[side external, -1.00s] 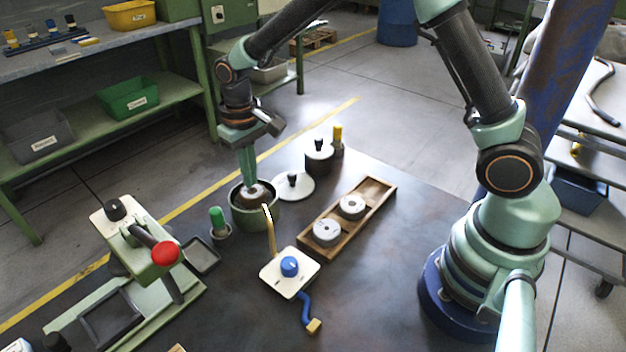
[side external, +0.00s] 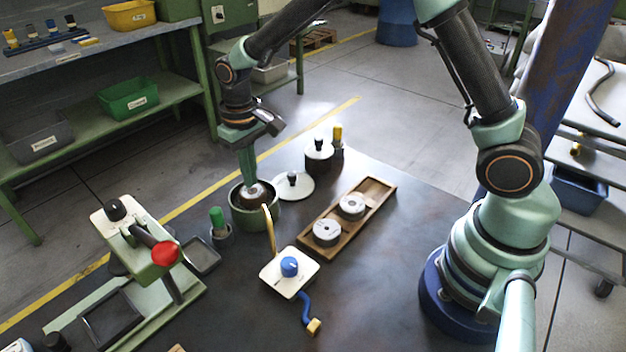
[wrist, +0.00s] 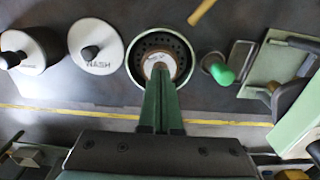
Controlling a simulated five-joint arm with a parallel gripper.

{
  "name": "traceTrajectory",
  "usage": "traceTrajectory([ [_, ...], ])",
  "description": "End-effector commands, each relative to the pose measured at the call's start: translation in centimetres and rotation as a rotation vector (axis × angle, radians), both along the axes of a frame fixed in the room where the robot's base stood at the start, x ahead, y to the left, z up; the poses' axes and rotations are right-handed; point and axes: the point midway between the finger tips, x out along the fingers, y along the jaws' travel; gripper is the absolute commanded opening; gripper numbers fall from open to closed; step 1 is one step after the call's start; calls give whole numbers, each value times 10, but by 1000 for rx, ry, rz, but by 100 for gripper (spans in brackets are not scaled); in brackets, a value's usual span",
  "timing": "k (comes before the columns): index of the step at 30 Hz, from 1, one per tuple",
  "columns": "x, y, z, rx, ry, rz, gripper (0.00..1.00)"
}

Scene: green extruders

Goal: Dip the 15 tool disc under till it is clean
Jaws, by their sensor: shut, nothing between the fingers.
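A disc (side external: 257,193) with a pale centre and brown edge sits inside the round green wash pot (side external: 256,222). In the wrist view the disc (wrist: 160,60) lies over a perforated dark floor within the pot's pale rim (wrist: 133,75). I cannot read a number on it. My gripper (side external: 250,183) points down into the pot, its fingers together and empty. In the wrist view the gripper (wrist: 160,72) overlaps the near edge of the disc; I cannot tell if they touch. Two grey discs (side external: 327,232) (side external: 352,206) lie in a wooden tray (side external: 309,241).
A white lid marked WASH (wrist: 97,50) lies beside the pot. A lidded dark pot (side external: 318,158) stands behind. A green-handled tool (side external: 217,217) in a cup, a blue-knobbed box (side external: 289,270) with a bent tube, and a red-knobbed press (side external: 150,245) stand nearby.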

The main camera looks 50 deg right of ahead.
Motion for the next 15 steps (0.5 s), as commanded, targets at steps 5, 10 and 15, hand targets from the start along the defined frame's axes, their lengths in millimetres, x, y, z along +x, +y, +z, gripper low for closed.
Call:
traceTrajectory([
  [5, 0, 0, -9, -1, 3, 0, 0],
  [10, -1, 0, -26, -1, 3, 0, 0],
  [15, -1, 0, -44, -1, 4, 0, 0],
])
